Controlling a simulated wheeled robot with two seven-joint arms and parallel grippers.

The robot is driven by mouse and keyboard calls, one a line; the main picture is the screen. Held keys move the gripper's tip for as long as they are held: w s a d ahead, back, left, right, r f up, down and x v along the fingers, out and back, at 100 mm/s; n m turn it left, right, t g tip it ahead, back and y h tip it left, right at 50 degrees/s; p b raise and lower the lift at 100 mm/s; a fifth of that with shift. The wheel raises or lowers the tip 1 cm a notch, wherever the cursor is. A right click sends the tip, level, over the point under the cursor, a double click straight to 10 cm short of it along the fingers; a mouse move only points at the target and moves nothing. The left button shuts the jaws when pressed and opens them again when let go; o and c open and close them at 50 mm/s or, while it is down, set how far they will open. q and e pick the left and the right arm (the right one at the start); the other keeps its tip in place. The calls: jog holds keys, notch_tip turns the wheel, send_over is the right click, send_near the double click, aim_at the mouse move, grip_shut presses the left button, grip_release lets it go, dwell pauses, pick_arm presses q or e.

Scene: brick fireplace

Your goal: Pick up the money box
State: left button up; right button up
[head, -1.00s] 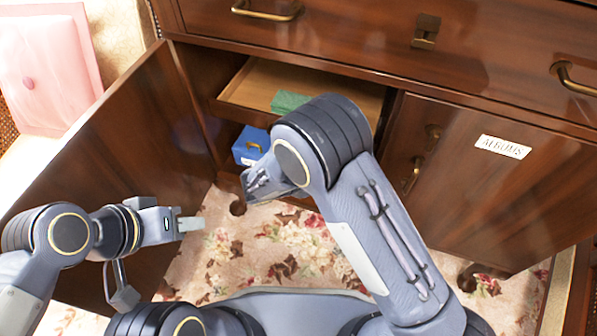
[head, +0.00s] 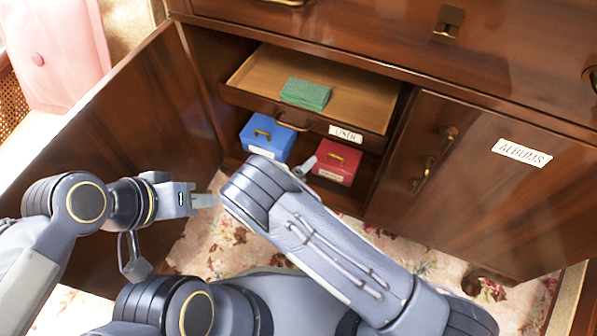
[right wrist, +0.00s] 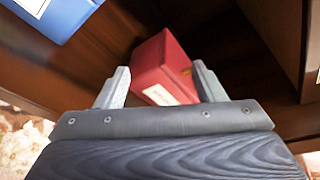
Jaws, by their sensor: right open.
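A red box (head: 341,160) with a brass handle and a white label stands on the cabinet's lower shelf. A blue box (head: 266,141) stands left of it. Their labels are too small to read, so I cannot tell which is the money box. My right gripper (head: 304,166) is at the red box's left front, mostly hidden by my arm. In the right wrist view the gripper (right wrist: 162,86) is open, with the red box (right wrist: 165,58) just ahead, between its fingers' directions. The blue box (right wrist: 58,12) is at upper left. My left gripper (head: 205,200) is near the open door, away from both boxes.
A pulled-out drawer (head: 350,102) with a green stack (head: 306,94) overhangs the boxes. The open cabinet door (head: 130,120) stands at left. A closed door labelled ALBUMS (head: 480,180) is at right. Flowered carpet lies below.

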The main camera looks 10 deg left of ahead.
aim_at(320, 170)
jog(key=b+x, duration=0.1)
jog(key=x, duration=0.3)
jog(key=shift+w+d+f, duration=0.1)
jog(key=shift+f, duration=0.05)
jog(key=shift+b+x, duration=0.3)
jog(key=shift+x, duration=0.45)
